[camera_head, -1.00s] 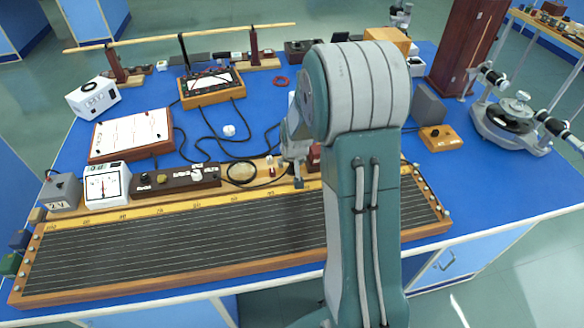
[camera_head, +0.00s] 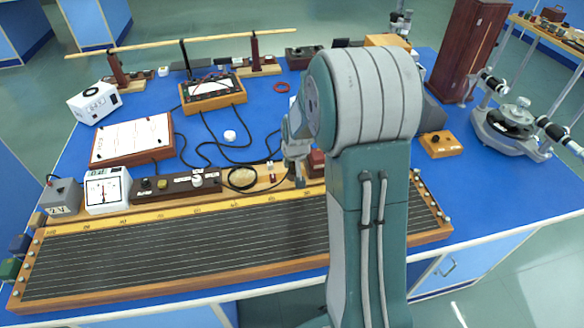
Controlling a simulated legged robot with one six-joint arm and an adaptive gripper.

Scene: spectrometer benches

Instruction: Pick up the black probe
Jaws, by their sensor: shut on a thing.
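My gripper (camera_head: 298,180) hangs above the back edge of the long ruled wire board (camera_head: 180,238), right of its middle. It is seen small and from behind my arm, and its fingers point down. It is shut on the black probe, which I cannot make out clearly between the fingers. A thin black cable (camera_head: 232,186) forms a loop on the wooden strip and runs right toward the gripper. My arm hides the area right of the gripper.
A dark switch box (camera_head: 175,188) and a white meter (camera_head: 107,190) stand left along the board. A dark red block (camera_head: 316,163) is close beside the gripper. An orange-based meter (camera_head: 213,95) and a white-topped box (camera_head: 132,139) stand behind.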

